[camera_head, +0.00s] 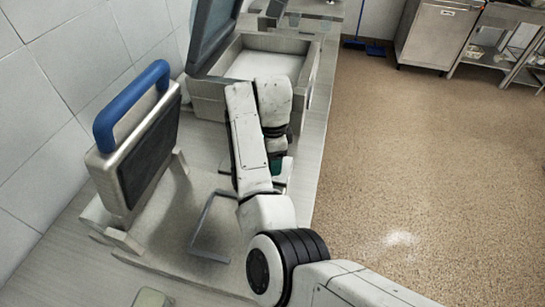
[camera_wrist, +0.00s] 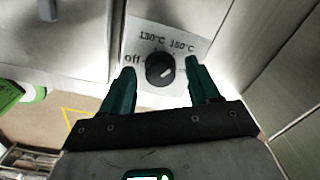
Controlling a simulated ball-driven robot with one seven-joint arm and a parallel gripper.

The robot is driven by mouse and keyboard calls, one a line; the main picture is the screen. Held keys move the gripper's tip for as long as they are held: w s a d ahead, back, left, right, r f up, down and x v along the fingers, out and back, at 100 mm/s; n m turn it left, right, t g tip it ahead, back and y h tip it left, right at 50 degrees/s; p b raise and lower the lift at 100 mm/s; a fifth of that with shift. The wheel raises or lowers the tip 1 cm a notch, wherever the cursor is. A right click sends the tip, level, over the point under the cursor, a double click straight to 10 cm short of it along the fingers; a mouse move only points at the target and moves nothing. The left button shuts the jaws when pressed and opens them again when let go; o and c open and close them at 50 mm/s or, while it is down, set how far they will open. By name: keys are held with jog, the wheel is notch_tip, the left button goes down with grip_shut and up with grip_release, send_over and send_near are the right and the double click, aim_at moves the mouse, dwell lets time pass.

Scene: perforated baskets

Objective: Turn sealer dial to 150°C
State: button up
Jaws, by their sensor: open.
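A round black dial (camera_wrist: 160,70) sits on a pale label panel (camera_wrist: 165,35) in the wrist view. The label reads "off" at left, "130°C" above and what looks like "150°C" at upper right. A small light mark shows on the dial's face; I cannot tell its exact setting. My gripper (camera_wrist: 159,66) is open, with one green finger on each side of the dial. I cannot tell whether either finger touches it. In the head view a sealer with a blue handle (camera_head: 130,100) stands with its lid raised. The dial is hidden there.
Another machine with an open lid (camera_head: 215,35) and a pale tray stands farther along the counter (camera_head: 322,80). Tiled wall (camera_head: 60,70) bounds the left. Open floor (camera_head: 430,160) lies right. A bent metal frame (camera_head: 200,225) is near my arm.

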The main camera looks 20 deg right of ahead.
notch_tip(320, 180, up, 11)
jog(key=shift+b, duration=0.45)
jog(key=shift+f, duration=0.15)
